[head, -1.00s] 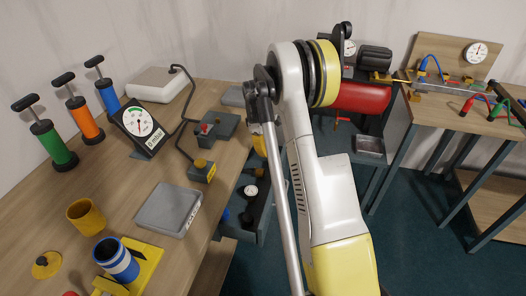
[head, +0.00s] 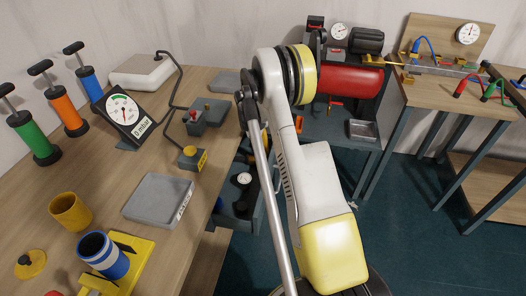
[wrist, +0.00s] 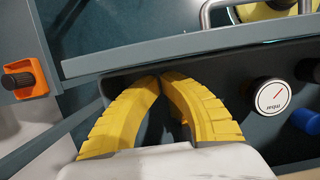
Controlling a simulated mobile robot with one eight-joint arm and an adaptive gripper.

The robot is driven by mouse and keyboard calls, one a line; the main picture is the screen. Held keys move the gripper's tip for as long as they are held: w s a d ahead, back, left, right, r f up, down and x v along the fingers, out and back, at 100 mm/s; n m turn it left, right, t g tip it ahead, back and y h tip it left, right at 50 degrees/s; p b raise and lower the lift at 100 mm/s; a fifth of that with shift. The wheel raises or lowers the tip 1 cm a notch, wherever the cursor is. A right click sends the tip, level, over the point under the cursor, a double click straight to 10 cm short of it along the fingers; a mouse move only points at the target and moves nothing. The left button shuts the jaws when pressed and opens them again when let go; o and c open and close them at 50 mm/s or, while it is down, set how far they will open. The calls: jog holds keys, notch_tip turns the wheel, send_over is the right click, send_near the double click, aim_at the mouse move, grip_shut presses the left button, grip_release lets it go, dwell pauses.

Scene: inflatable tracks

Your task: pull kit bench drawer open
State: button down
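The kit bench (head: 150,235) is on the left in the head view. Its drawer (head: 232,226) stands out from under the bench top, partly hidden by my arm. In the wrist view the drawer's front panel (wrist: 190,50) crosses the picture, with a metal bar handle (wrist: 206,16) on its outer side. A round white gauge (wrist: 271,97) and a blue item (wrist: 305,122) lie in the drawer. My gripper (wrist: 160,78) has its yellow fingers curved together, tips meeting, on the inner side of the front panel. Nothing shows between the tips. Whether they touch the panel is unclear.
Pumps, a dial gauge (head: 124,112), a grey tray (head: 160,200) and a yellow cup (head: 70,212) stand on the bench top. A red cylinder (head: 348,80) stands on a bench behind my arm. Another table (head: 440,95) is at right. Dark floor (head: 415,225) is clear.

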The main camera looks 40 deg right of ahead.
jog(key=s+d, duration=0.5)
jog(key=s, duration=0.2)
jog(key=shift+d, duration=0.3)
jog(key=shift+r, duration=0.1)
